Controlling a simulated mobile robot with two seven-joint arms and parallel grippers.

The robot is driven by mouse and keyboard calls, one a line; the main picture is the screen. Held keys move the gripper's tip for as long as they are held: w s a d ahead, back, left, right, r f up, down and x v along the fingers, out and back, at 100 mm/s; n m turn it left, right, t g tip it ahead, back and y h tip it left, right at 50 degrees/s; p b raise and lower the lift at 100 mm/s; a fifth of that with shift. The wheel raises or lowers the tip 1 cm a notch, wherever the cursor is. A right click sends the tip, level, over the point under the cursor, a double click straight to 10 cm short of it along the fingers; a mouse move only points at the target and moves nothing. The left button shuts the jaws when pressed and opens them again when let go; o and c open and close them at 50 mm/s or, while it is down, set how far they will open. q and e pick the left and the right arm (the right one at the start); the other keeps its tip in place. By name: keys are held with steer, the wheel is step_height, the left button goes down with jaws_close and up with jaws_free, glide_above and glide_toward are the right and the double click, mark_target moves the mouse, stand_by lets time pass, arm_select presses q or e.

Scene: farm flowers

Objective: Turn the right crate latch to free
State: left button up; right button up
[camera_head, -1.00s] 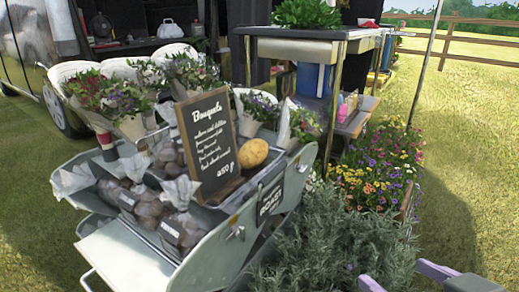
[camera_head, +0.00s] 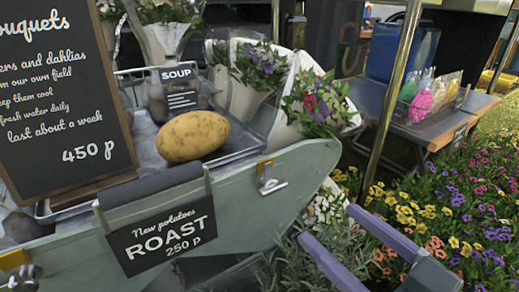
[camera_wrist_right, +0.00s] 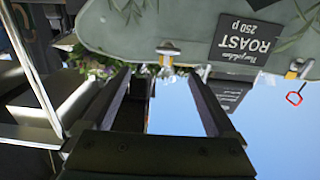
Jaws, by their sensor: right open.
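The right crate latch (camera_head: 268,180) is a small metal piece on a yellow mount at the rim of the grey-green crate (camera_head: 235,215), right of the ROAST sign. My right gripper (camera_head: 328,224) has purple fingers, spread apart and empty. It is below and to the right of this latch, apart from it. In the right wrist view, which looks upside down, the latch (camera_wrist_right: 167,52) lies just beyond the open fingers (camera_wrist_right: 157,80). A second latch (camera_head: 18,274) is at the lower left, partly cut off. My left gripper is not in view.
The ROAST sign (camera_head: 162,232) hangs on the crate front. A potato (camera_head: 193,136) and the bouquets board (camera_head: 62,95) stand above it. Flowers (camera_head: 455,215) and grey-green foliage surround my right gripper. A metal pole (camera_head: 393,100) rises behind.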

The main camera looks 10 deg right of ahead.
mark_target(276, 189)
steer(key=b+x, duration=0.2)
steer(key=x, duration=0.2)
steer(key=a+b+x, duration=0.1)
steer(key=b+x, duration=0.1)
steer(key=x, duration=0.3)
steer(key=shift+s+a+f, duration=0.15)
steer(key=shift+f, duration=0.1)
steer(key=shift+w+a, duration=0.25)
steer(key=shift+w, duration=0.05)
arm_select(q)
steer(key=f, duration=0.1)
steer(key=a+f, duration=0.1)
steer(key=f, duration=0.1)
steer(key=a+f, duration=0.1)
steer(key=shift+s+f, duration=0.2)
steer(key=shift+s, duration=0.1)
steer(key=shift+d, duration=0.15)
arm_select(e)
steer(key=shift+c, duration=0.3)
steer(key=shift+d+r, duration=0.1)
steer(key=shift+c, duration=1.4)
steer(key=c, duration=1)
